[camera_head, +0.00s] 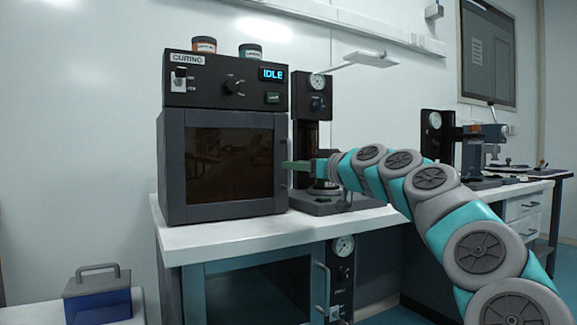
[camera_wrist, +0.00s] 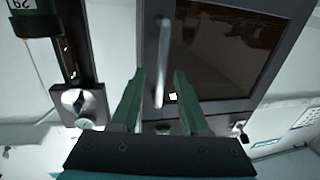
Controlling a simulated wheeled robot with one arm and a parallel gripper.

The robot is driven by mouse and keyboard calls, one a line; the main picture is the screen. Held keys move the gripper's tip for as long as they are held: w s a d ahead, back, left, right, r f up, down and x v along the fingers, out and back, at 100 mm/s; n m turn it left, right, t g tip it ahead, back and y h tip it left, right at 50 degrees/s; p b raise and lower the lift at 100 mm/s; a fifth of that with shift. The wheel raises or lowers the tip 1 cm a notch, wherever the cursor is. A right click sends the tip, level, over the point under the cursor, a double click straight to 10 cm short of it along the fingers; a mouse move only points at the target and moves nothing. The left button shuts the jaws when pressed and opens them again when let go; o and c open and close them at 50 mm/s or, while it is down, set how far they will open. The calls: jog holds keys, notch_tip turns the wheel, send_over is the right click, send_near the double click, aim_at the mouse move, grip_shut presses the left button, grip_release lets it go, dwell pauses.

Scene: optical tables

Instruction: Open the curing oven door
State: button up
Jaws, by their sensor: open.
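The curing oven (camera_head: 175,200) is a dark grey box on the bench, labelled CURING, with a lit IDLE display (camera_head: 271,74). Its door (camera_head: 228,165) has a brown tinted window and looks shut. The upright bar handle (camera_wrist: 163,45) is at the door's right edge in the head view. My gripper (camera_head: 288,165) reaches in from the right at the handle's height. In the wrist view my gripper (camera_wrist: 158,72) has its green fingers spread, with the handle showing between them. I see no finger closed on it. Whether the fingers touch it I cannot tell.
A gauge stand (camera_head: 312,110) stands close to the oven's right. Two small jars (camera_head: 204,45) sit on top of the oven. The white bench top (camera_head: 230,236) is clear in front. A lower cabinet (camera_head: 255,290) with a handle is below. A blue box (camera_head: 98,303) is at lower left.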

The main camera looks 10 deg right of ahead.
aim_at(289, 182)
jog(key=shift+x, duration=1.65)
grip_shut()
